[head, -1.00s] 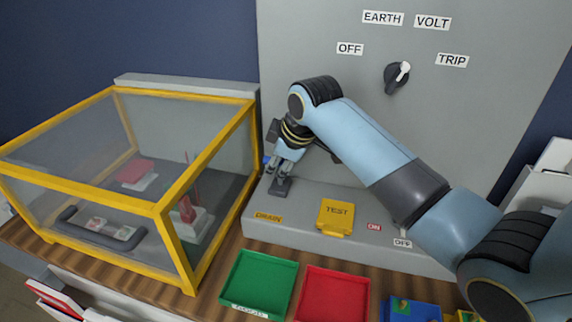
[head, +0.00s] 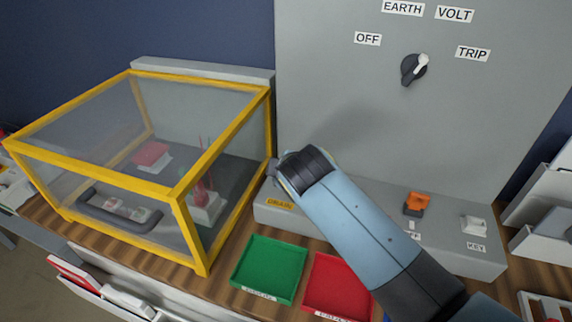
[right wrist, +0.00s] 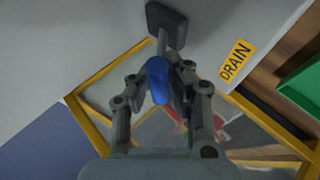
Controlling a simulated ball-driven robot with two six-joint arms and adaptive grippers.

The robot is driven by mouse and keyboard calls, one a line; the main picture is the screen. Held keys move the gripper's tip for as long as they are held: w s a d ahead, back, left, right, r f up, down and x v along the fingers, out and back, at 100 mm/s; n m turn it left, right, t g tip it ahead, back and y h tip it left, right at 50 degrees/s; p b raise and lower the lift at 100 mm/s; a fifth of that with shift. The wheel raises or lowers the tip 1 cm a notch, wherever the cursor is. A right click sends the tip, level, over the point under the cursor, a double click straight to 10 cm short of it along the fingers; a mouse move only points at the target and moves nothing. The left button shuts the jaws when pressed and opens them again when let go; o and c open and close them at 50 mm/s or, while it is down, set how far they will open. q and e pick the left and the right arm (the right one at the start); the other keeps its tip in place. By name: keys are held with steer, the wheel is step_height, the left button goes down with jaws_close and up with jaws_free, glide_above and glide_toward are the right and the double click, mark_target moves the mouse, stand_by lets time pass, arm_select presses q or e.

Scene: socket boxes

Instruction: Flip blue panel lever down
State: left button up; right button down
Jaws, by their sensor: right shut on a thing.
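The blue panel lever (right wrist: 157,82) shows in the right wrist view as a blue handle on a grey stem, rising from a dark base (right wrist: 166,24). My right gripper (right wrist: 160,74) is shut on the blue handle, with one finger on each side of it. In the head view my right arm's wrist covers the gripper and the lever, beside the DRAIN label (head: 280,205). The lever's tilt is hard to judge from the wrist view. My left gripper is not in view.
A yellow-framed clear box (head: 187,190) stands close to the left of the wrist. A green tray (head: 240,285) and a red tray (head: 312,302) lie in front. An orange switch (head: 416,203) and a white key switch (head: 473,224) are on the panel base at right. A dial (head: 412,72) is above.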

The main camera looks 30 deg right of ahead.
steer(key=shift+w+r, duration=0.15)
steer(key=shift+r, duration=0.1)
steer(key=c, duration=1.6)
jaws_free()
steer(key=shift+o, duration=0.4)
steer(key=shift+f, duration=0.1)
step_height(320, 180, up, 10)
steer(key=shift+c, duration=0.2)
